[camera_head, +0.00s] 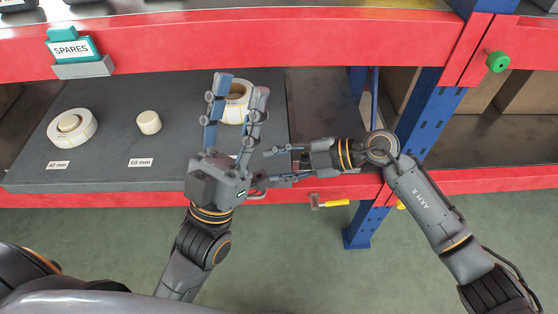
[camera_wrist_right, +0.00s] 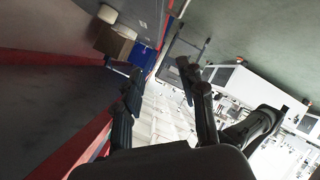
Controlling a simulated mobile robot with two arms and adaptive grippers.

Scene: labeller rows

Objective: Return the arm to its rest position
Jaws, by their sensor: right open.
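My left gripper (camera_head: 240,88) is over the grey shelf board in the head view, its two fingers spread apart. A white label roll (camera_head: 236,108) shows between and partly behind these fingers; whether they touch it I cannot tell. My right gripper (camera_head: 271,167) is open and empty at the shelf's front edge, pointing left, close to the left gripper's wrist. Its arm, marked "ARM A" (camera_head: 421,194), comes in from the lower right. In the right wrist view the right fingers (camera_wrist_right: 160,78) stand apart with nothing between them.
The grey board (camera_head: 110,105) also bears a wide roll (camera_head: 72,128) and a small roll (camera_head: 149,122). A blue upright (camera_head: 425,115) stands close to the right arm. A red beam (camera_head: 250,38) runs above, with a SPARES sign (camera_head: 72,49). Green floor is open in front.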

